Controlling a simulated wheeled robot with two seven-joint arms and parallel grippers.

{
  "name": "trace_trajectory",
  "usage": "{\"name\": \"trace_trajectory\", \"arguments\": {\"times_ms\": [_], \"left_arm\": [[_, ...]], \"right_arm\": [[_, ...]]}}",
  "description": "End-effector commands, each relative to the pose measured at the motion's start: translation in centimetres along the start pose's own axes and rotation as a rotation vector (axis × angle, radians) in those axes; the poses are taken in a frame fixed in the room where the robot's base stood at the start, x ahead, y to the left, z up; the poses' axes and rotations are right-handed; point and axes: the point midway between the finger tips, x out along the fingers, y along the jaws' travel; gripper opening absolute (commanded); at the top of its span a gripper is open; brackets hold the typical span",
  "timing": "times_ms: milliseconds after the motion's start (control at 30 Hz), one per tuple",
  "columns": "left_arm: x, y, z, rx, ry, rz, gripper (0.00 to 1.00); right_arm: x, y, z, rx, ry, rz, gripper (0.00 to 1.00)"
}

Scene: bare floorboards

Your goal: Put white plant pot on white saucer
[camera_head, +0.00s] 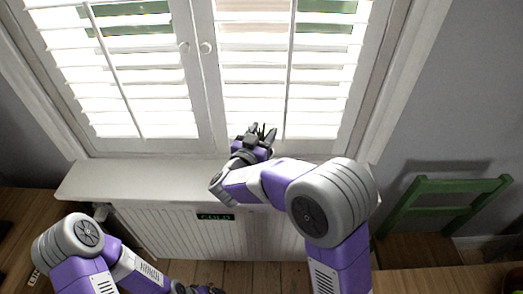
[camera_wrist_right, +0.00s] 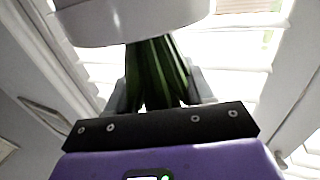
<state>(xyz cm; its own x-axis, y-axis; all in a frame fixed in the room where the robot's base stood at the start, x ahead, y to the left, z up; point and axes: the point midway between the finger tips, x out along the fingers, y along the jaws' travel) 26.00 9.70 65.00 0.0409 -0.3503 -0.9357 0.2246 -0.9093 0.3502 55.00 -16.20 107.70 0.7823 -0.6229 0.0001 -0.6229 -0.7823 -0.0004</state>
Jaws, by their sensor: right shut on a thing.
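My right gripper (camera_head: 262,132) is over the window sill, in front of the shutters. It is shut on the green leaves (camera_wrist_right: 157,72) of the plant, which show between its fingers in the right wrist view. The white plant pot (camera_wrist_right: 130,22) shows at the top of that view, just beyond the fingertips and joined to the leaves. In the head view only leaf tips show, and the pot is hidden by my gripper and arm. I cannot make out the white saucer in either view. My left gripper (camera_head: 198,289) is barely in view at the bottom edge, low down; its fingers are unclear.
The white sill (camera_head: 130,181) runs below the white shutters (camera_head: 130,70), and its visible left part is clear. A green chair (camera_head: 445,189) stands at the right. A wooden surface (camera_head: 25,215) is at the left.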

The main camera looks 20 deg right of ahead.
Motion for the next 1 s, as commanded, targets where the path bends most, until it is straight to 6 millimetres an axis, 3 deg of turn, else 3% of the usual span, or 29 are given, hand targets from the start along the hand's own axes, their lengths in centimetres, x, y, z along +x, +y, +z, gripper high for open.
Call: {"name": "trace_trajectory", "arguments": {"times_ms": [367, 633, 667, 800, 1000], "left_arm": [[1.7, -0.6, -0.1, 0.0, 0.001, 0.0, 0.95], [1.6, -0.6, -0.1, 0.0, 0.001, 0.0, 0.95], [1.6, -0.6, -0.1, 0.0, 0.001, 0.0, 0.95], [1.6, -0.6, -0.1, 0.0, 0.001, 0.0, 0.95], [1.6, -0.6, -0.1, 0.0, 0.001, 0.0, 0.95]], "right_arm": [[0.1, 0.0, 4.8, -0.001, 0.003, 0.001, 0.0], [0.0, 0.0, 5.0, 0.001, 0.002, 0.0, 0.0], [0.0, 0.0, 5.1, -0.001, 0.0, 0.0, 0.56], [0.0, 0.0, 5.1, 0.0, 0.0, 0.0, 0.77], [0.0, 0.0, 5.1, 0.0, 0.001, 0.0, 0.77]]}}
